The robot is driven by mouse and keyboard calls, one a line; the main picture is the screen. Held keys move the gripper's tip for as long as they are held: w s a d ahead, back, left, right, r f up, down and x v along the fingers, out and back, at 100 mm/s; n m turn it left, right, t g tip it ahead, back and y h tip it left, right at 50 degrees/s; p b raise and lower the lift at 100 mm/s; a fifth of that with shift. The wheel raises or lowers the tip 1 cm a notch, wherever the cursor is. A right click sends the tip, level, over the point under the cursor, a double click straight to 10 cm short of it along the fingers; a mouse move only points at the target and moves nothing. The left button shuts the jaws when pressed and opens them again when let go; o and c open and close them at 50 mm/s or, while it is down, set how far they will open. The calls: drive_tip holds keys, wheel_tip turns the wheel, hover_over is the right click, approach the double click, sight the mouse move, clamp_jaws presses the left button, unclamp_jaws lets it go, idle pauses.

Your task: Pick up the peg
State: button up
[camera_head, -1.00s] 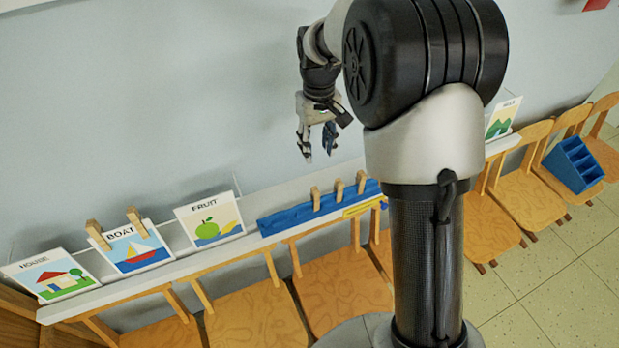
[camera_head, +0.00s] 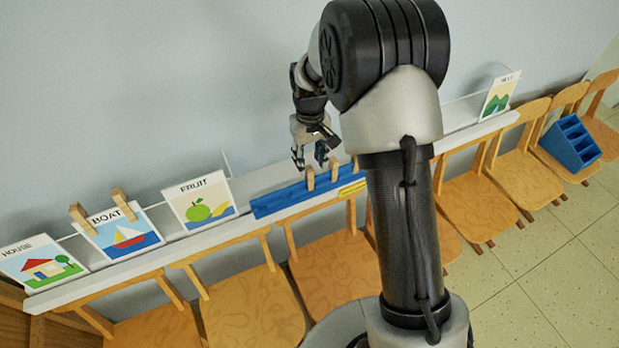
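Wooden pegs stand upright in a row on a blue rack (camera_head: 275,206) on the white ledge. The leftmost peg (camera_head: 310,179) shows just below my gripper (camera_head: 311,164). A second peg (camera_head: 335,171) stands close to its right, and a third (camera_head: 355,164) is partly hidden by my arm. My gripper points down with its fingers apart and nothing between them. Its fingertips are just above the leftmost peg in the picture; I cannot tell the exact gap in depth. Two more pegs (camera_head: 79,216) (camera_head: 124,204) are clipped on the top of the BOAT card (camera_head: 118,237).
HOUSE (camera_head: 40,264) and FRUIT (camera_head: 200,203) cards stand on the ledge (camera_head: 150,257), with another card (camera_head: 499,97) at the right. A yellow strip (camera_head: 351,188) lies at the rack's front. Wooden chairs line the ledge. A blue compartment box (camera_head: 571,143) sits on a right-hand chair.

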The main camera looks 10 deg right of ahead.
sight(309, 169)
wheel_tip(309, 169, down, 4)
drive_tip(key=shift+s+a+f+b, duration=0.1)
drive_tip(key=shift+a+b, duration=0.05)
drive_tip(key=shift+b, duration=0.45)
drive_tip(key=shift+c, duration=0.2)
drive_tip(key=c, duration=0.9)
drive_tip(key=shift+o, duration=0.2)
